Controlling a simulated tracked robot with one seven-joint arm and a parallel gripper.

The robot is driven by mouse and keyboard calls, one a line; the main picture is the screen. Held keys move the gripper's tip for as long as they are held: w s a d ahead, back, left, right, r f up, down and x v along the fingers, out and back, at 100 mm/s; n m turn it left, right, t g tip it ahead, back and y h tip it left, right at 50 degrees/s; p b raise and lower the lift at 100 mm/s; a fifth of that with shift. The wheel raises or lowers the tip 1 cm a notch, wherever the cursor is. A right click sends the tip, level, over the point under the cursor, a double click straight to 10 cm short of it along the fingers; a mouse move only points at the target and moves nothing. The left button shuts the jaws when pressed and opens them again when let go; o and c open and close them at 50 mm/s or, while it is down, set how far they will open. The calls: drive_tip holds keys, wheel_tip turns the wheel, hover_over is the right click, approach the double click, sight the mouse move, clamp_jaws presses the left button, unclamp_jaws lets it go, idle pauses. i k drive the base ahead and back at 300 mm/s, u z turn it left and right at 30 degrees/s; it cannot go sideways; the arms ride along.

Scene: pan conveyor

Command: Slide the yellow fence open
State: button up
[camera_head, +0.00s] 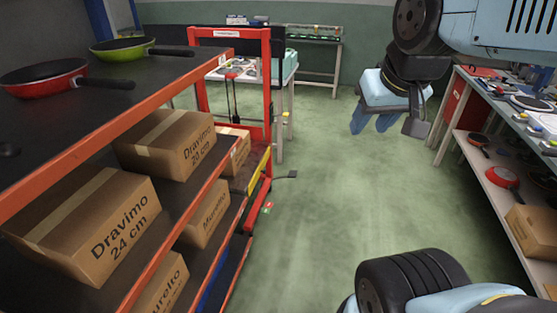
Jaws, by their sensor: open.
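A yellow strip (259,171) sits low on the red upright frame at the far end of the orange-edged shelf. It is the only yellow part I see there, and I cannot tell for sure that it is the fence.
The orange-edged shelf (150,98) on the left carries a red pan (45,80), a green pan (121,49) and several cardboard boxes. A cluttered workbench (500,105) stands on the right. Another table (310,38) is at the back. Green floor between them is clear.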

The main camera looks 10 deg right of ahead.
sight(252, 183)
drive_tip(key=z, duration=0.3)
drive_tip(key=i, duration=1.45)
drive_tip(key=u, duration=0.2)
